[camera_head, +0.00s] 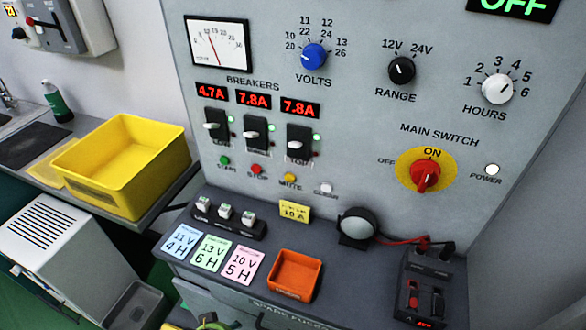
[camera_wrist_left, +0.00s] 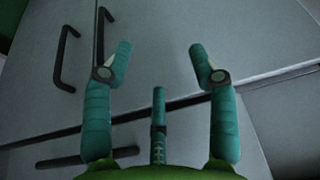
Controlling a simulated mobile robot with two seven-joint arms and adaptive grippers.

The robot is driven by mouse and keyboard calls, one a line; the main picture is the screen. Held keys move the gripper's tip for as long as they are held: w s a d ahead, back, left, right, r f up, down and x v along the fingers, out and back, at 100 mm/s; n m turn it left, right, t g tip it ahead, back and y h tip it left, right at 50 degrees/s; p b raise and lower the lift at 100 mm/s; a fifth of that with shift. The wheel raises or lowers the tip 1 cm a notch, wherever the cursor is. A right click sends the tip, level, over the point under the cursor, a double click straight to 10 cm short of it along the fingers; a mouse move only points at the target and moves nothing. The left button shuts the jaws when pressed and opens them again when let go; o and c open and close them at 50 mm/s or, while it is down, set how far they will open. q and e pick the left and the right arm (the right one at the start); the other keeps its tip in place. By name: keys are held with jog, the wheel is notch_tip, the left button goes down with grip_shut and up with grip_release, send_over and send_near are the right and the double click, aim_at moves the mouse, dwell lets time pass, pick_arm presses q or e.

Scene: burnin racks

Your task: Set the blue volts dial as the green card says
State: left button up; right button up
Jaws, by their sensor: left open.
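The blue volts dial (camera_head: 314,57) is on the upper panel, ringed by 10 to 13 and 20 to 26. Its pointer is too small to read surely. The green card (camera_head: 209,253) lies on the ledge between a blue and a pink card and reads 13 V, 6 H. My left gripper (camera_wrist_left: 158,50) is open and empty in the left wrist view, in front of grey cabinet fronts. A green-yellow part of it seems to show at the bottom edge of the head view, well below the dial. My right gripper is not in view.
Near the dial are a needle meter (camera_head: 218,43), the black range knob (camera_head: 401,69), the white hours knob (camera_head: 497,88) and breaker levers (camera_head: 255,134). An orange tray (camera_head: 295,276) and a black meter (camera_head: 430,290) occupy the ledge. A yellow bin (camera_head: 122,165) stands left.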

aim_at(310, 60)
pick_arm(q)
notch_tip(310, 60, up, 18)
jog(key=w+d+t, duration=0.1)
jog(key=w+t, duration=0.1)
jog(key=w+d+r+t+h, duration=0.1)
jog(key=w+d+r+t, duration=0.15)
jog(key=w+r, duration=0.45)
jog(key=w+d+r+t+h, duration=0.1)
jog(key=w+d+r+t, duration=0.2)
jog(key=r, duration=0.5)
jog(key=w+d+r+t+h, duration=0.2)
jog(key=w+d+r, duration=0.15)
jog(key=r, duration=0.85)
jog(key=w+d+r+t+h, duration=0.25)
jog(key=d+r, duration=0.25)
jog(key=r, duration=0.8)
jog(key=shift+y, duration=0.35)
jog(key=p+x, duration=0.2)
jog(key=x, duration=0.3)
jog(key=shift+w+d+f, duration=0.15)
jog(key=shift+w, duration=0.3)
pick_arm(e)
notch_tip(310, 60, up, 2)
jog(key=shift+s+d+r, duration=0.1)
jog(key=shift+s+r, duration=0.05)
